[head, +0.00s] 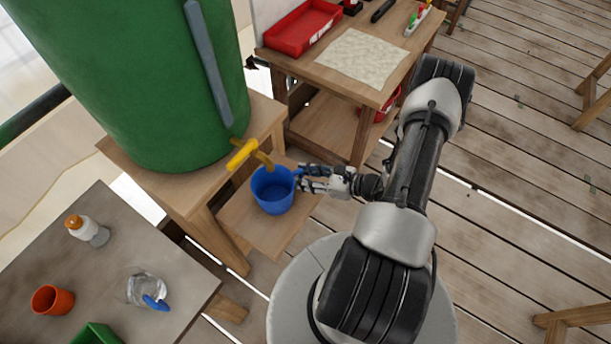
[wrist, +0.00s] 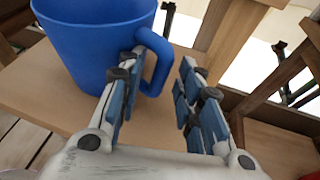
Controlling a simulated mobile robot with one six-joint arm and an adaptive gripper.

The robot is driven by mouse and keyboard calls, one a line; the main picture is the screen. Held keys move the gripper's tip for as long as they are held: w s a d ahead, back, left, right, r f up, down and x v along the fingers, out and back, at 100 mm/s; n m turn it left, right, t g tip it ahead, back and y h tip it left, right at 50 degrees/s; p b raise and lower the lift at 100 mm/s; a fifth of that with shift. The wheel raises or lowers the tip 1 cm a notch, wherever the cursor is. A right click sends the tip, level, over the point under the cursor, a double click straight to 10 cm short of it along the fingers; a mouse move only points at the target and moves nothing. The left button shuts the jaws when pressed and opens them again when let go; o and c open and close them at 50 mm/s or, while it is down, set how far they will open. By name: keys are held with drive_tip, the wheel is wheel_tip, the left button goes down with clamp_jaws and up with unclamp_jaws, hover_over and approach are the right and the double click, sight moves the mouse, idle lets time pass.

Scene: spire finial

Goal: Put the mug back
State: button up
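The blue mug (head: 273,190) stands upright on a low wooden shelf (head: 240,222), below the yellow tap (head: 243,155) of a large green barrel (head: 165,80). It looks empty inside. My gripper (head: 304,178) is at the mug's right side, by the handle. In the wrist view, the mug (wrist: 90,50) fills the upper left and its handle (wrist: 158,68) points toward my gripper (wrist: 162,72). The two fingers are apart, with the handle between their tips. The left finger overlaps the handle's near edge; I cannot tell whether it touches.
A grey table (head: 120,275) at lower left holds a white bottle with an orange cap (head: 88,231), an orange cup (head: 52,300) and a clear glass (head: 146,289) with a blue part. A workbench behind carries a red tray (head: 302,27) and a pale cloth (head: 363,58).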

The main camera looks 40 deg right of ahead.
drive_tip(key=shift+r, duration=0.15)
drive_tip(key=p+v, duration=0.3)
drive_tip(key=v, duration=0.9)
drive_tip(key=w+a+r+n+g+y, duration=0.1)
drive_tip(key=w+a+r+n+g, duration=0.1)
drive_tip(key=a+r+n+g, duration=0.55)
drive_tip(key=w+a+r+n+g, duration=0.2)
drive_tip(key=a+r+n, duration=0.2)
drive_tip(key=r+n, duration=0.65)
drive_tip(key=s+a+r+n+h, duration=0.3)
drive_tip(key=r+n, duration=0.1)
drive_tip(key=r, duration=0.2)
drive_tip(key=s+a+r+n+t+h, duration=0.1)
drive_tip(key=s+a+r+n+h, duration=0.1)
drive_tip(key=r, duration=0.4)
drive_tip(key=s+a+r+n+t+h, duration=0.1)
drive_tip(key=s+a+r+n+h, duration=0.2)
drive_tip(key=s+a+r+n, duration=0.1)
wheel_tip(320, 180, up, 3)
drive_tip(key=shift+a+r+n+h, duration=0.1)
drive_tip(key=shift+a+n+h, duration=0.2)
drive_tip(key=shift+a+n, duration=0.6)
